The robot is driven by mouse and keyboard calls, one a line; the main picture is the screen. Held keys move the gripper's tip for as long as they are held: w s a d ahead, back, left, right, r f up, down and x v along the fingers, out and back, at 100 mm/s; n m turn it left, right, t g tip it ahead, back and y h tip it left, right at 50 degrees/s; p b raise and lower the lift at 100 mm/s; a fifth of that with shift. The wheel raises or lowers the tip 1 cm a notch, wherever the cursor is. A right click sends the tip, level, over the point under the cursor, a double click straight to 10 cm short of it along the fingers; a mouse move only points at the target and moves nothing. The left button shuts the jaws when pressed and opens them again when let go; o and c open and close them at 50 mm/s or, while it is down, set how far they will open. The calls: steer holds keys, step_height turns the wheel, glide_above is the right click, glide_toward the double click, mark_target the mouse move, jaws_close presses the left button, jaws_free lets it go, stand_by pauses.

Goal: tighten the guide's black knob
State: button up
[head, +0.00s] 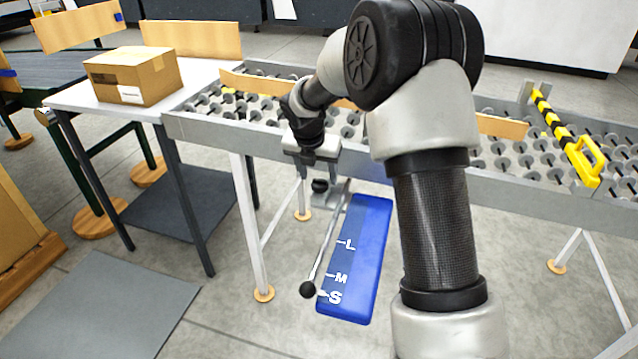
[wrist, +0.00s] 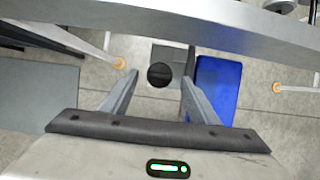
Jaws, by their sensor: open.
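The black knob (head: 320,185) sits on a grey block (head: 325,199) beside the conveyor's front rail. It shows as a dark round disc in the wrist view (wrist: 160,75). A thin rod (head: 328,245) with a black ball end (head: 307,289) slants down from near the block, beside a blue plate (head: 357,260) marked L, M and S. My gripper (head: 313,160) is open and points down just above the knob. In the wrist view its two fingers (wrist: 160,80) appear on either side of the knob, with gaps. I cannot tell whether the tips reach down to its height.
The roller conveyor's grey rail (head: 400,166) runs close to my gripper. A white table (head: 75,97) at left carries a cardboard box (head: 133,76). A yellow and black bar (head: 565,135) crosses the conveyor at right. Floor around the blue plate is clear.

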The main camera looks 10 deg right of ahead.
mark_target(318, 185)
steer(key=shift+x, duration=1.35)
steer(key=c, duration=1)
steer(key=shift+c, duration=0.2)
